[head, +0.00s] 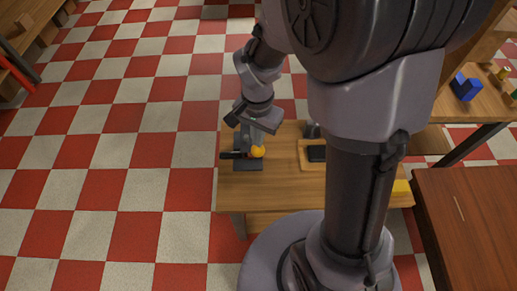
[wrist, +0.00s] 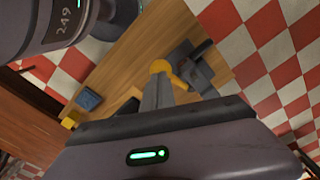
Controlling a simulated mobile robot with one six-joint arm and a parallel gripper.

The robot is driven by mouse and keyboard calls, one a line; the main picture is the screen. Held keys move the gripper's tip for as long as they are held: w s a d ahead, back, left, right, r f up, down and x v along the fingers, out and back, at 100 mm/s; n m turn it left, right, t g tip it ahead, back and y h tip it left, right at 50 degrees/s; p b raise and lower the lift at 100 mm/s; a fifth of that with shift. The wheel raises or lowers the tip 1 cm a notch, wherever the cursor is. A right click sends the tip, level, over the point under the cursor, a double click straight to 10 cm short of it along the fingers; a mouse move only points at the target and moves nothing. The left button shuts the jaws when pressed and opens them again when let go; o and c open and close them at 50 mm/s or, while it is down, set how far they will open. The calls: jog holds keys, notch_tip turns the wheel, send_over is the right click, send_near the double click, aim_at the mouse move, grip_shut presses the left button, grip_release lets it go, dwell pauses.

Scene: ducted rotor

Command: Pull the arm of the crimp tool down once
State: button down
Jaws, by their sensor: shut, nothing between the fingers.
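The crimp tool (head: 250,165) stands at the left end of the wooden table, with a dark grey base and a yellow ball on its arm (head: 257,152). In the wrist view, the tool's grey body (wrist: 198,72) lies beyond my fingers, and the yellow ball (wrist: 160,67) shows right at my fingertips. My gripper (head: 246,143) is over the tool, close to the ball. It also shows in the wrist view (wrist: 157,82), with the fingers together and nothing held. I cannot tell whether the fingertips touch the ball. My wrist partly hides the tool in the head view.
The wooden table (head: 280,188) also bears a tray with a black block (head: 316,153) to the right of the tool, and a yellow block (head: 402,190) at its right end. Another table with a blue object (head: 465,87) stands at right. Checkered floor lies open at left.

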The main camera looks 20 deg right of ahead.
jog(key=shift+r, duration=0.1)
notch_tip(320, 180, up, 6)
jog(key=p, duration=0.4)
jog(key=shift+p, duration=0.4)
jog(key=s+a+r+n+t+y+b, duration=0.1)
jog(key=s+a+r+n+t+b, duration=0.1)
jog(key=s+r, duration=0.4)
jog(key=s+a+r+n+t+y+b, duration=0.1)
jog(key=s+a+r+n+t+b, duration=0.1)
jog(key=s+r, duration=0.4)
jog(key=shift+s+r+n+t, duration=0.3)
jog(key=shift+r+n+t, duration=0.25)
jog(key=shift+t, duration=0.35)
